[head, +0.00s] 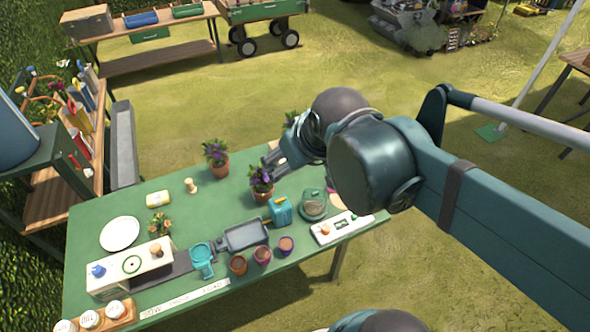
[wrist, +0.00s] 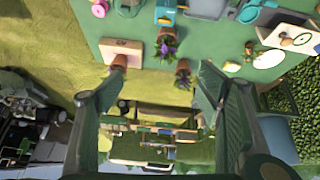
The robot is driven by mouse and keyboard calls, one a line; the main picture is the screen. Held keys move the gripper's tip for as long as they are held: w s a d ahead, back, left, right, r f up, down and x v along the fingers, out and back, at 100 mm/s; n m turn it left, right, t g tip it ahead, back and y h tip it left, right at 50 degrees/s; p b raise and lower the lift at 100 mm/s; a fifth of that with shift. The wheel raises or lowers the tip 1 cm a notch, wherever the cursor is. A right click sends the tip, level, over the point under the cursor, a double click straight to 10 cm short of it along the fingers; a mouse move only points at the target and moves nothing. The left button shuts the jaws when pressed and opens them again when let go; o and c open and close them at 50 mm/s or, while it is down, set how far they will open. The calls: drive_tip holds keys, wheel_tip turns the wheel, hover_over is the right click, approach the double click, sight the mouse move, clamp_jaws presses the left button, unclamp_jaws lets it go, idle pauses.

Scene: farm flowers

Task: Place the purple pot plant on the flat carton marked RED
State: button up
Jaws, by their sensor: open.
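One potted plant with purple flowers (head: 262,182) stands upright on the green table, just in front of my gripper (head: 274,160) in the head view. It also shows in the wrist view (wrist: 167,36). A second purple-flowered plant (head: 217,162) stands farther back left; the wrist view shows it too (wrist: 183,68). A flat pale carton (wrist: 121,48) with a small mark lies beside the plants in the wrist view; its lettering is unreadable. My arm mostly hides it in the head view. My gripper is open and empty (wrist: 155,90), apart from both plants.
A white plate (head: 119,234) lies left.

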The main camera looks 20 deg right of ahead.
drive_tip(key=shift+s+a+f+m+t, duration=0.2)
drive_tip(key=shift+s+f+m, duration=0.1)
drive_tip(key=shift+s, duration=0.35)
drive_tip(key=shift+s+a+f+m+t, duration=0.15)
drive_tip(key=shift+s+f+m, duration=0.15)
drive_tip(key=shift+s, duration=0.3)
